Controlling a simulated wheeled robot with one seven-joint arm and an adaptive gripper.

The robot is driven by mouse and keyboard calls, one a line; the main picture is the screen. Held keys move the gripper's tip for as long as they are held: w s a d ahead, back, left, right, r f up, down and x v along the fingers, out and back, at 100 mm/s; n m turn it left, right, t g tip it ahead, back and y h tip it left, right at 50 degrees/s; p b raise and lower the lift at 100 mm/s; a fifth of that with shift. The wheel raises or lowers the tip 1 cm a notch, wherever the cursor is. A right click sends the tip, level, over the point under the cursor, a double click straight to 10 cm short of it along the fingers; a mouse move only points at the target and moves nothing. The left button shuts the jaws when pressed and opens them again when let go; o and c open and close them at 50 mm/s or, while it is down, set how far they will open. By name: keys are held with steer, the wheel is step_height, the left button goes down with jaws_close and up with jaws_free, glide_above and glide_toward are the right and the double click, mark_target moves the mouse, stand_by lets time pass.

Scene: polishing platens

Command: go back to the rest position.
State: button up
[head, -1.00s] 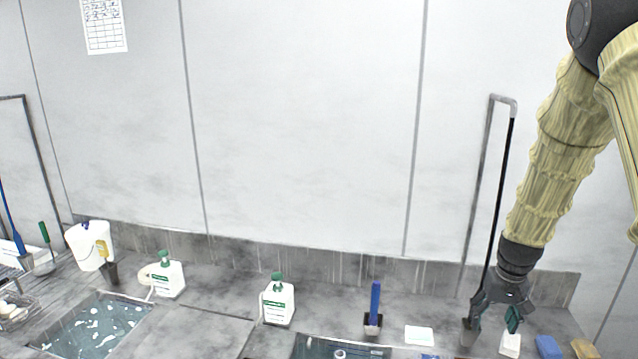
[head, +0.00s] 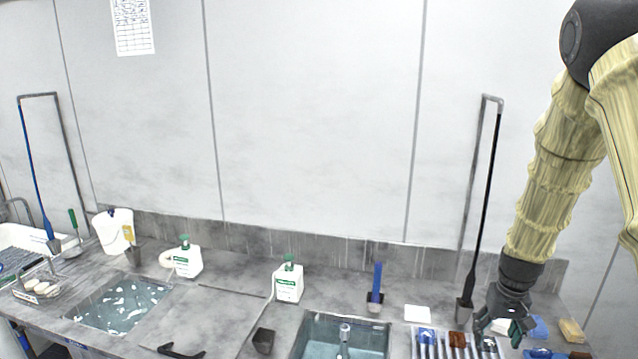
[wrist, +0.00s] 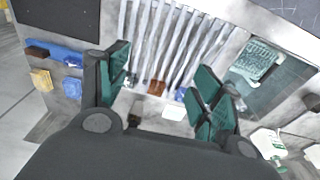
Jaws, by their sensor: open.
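My gripper (head: 502,325) hangs above the right end of the counter in the head view, its fingers pointing down. In the wrist view my gripper (wrist: 165,95) shows its two green-padded fingers spread wide, with nothing held between them. Below and beyond the fingers lies a ribbed rack (wrist: 165,45), with a brown block (wrist: 156,88) and a small white object (wrist: 174,112) showing in the gap. The ribbed rack also shows in the head view (head: 430,350), left of my gripper.
A right-hand sink (head: 318,332) and a soapy left sink (head: 105,300) are set in the counter. White bottles (head: 288,282), a blue-handled tool (head: 377,282) and a black-hosed stand (head: 468,290) stand along the back. A yellow block (head: 572,330) lies at the right.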

steer(key=s+a+f+n+g+h, duration=0.1)
steer(key=s+a+f, duration=0.3)
steer(key=s+f, duration=0.5)
steer(key=s+a+f, duration=0.3)
steer(key=s+f, duration=0.2)
steer(key=f, duration=0.7)
steer(key=s+a+f+y, duration=0.1)
steer(key=s+a+f, duration=0.3)
steer(key=s, duration=0.4)
steer(key=s+a+f+n, duration=0.1)
steer(key=s+a+f, duration=0.25)
steer(key=s, duration=0.35)
steer(key=s+a+f+y, duration=0.1)
steer(key=s+a+f, duration=0.2)
steer(key=s+a, duration=0.35)
step_height(320, 180, down, 12)
steer(key=s+d+b, duration=0.1)
steer(key=b, duration=1)
steer(key=shift+d+b, duration=0.3)
steer(key=shift+s, duration=0.1)
